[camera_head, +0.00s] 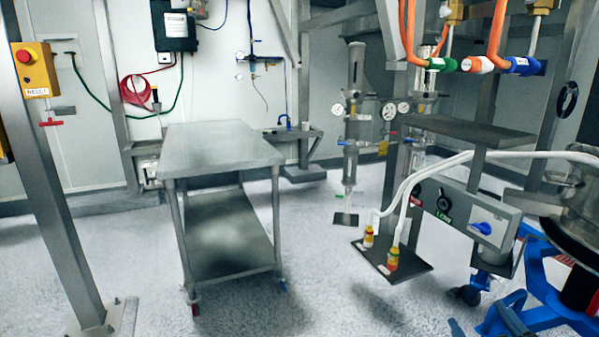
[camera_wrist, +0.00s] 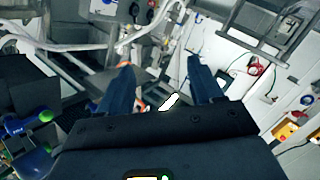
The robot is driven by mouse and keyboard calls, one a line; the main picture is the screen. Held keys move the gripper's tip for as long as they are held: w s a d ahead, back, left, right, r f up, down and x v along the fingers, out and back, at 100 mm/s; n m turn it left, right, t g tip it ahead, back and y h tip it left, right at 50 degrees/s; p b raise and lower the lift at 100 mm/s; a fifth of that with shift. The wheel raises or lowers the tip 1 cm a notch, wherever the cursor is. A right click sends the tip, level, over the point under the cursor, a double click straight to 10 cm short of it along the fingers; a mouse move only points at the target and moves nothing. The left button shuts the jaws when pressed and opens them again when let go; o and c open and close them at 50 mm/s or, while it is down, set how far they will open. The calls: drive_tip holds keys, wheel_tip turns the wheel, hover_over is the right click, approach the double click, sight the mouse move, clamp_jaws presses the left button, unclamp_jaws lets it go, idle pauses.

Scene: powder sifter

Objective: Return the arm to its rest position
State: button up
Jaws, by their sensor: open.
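My gripper (camera_wrist: 159,66) shows in the wrist view with its two dark blue fingers spread wide apart. It is open, and no object is gripped between the fingers. A small bright white patch shows low between the fingers; I cannot tell what it is. In the head view, small dark blue shapes at the bottom edge, right of the middle, may be my fingertips. The rest of my arm is not clearly in view there.
A steel cart (camera_head: 222,150) stands left of centre. A grey control box (camera_head: 465,213) with white hoses (camera_head: 432,172) and a blue wheeled frame (camera_head: 540,312) are at right. A metal post (camera_head: 55,195) stands at left.

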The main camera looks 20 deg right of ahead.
drive_tip(key=s+a+f+y, duration=0.1)
drive_tip(key=s+a+y, duration=0.1)
drive_tip(key=s+a, duration=0.3)
drive_tip(key=s+a+f+y, duration=0.2)
drive_tip(key=s+a, duration=0.2)
drive_tip(key=s, duration=0.8)
drive_tip(key=s+a+f+m+y, duration=0.1)
drive_tip(key=s+a+y, duration=0.2)
drive_tip(key=s, duration=0.6)
drive_tip(key=a, duration=0.2)
drive_tip(key=shift+a+f, duration=0.25)
drive_tip(key=shift+a, duration=0.1)
